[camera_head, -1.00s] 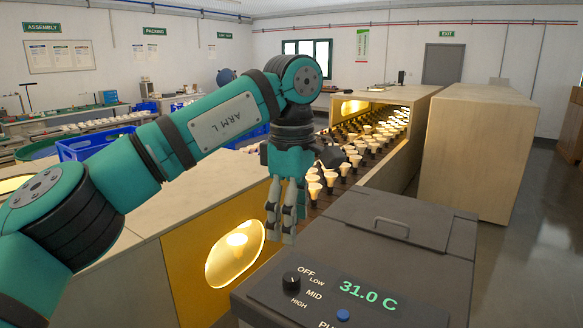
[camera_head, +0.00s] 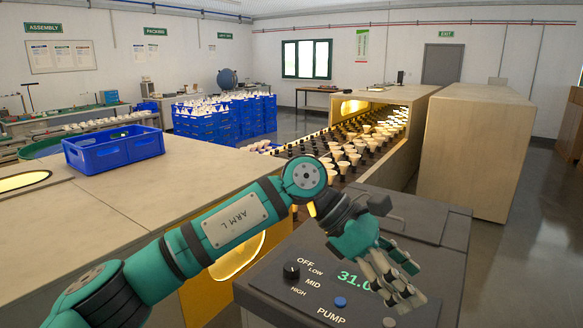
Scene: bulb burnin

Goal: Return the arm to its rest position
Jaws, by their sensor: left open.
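My left arm, marked ARM L, comes in from the lower left. My left gripper (camera_head: 397,283) is open and appears empty above the dark control box, covering part of its green temperature display (camera_head: 350,280). The dial (camera_head: 291,269) and blue pump button (camera_head: 340,302) show beside the gripper. I cannot tell whether the fingers touch the panel. My right gripper is out of view.
A conveyor with rows of bulbs (camera_head: 352,150) runs into a wooden tunnel (camera_head: 400,97) behind the gripper. A blue crate (camera_head: 113,150) stands on the wooden top (camera_head: 110,205) at left. Stacked blue crates (camera_head: 222,118) stand farther back.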

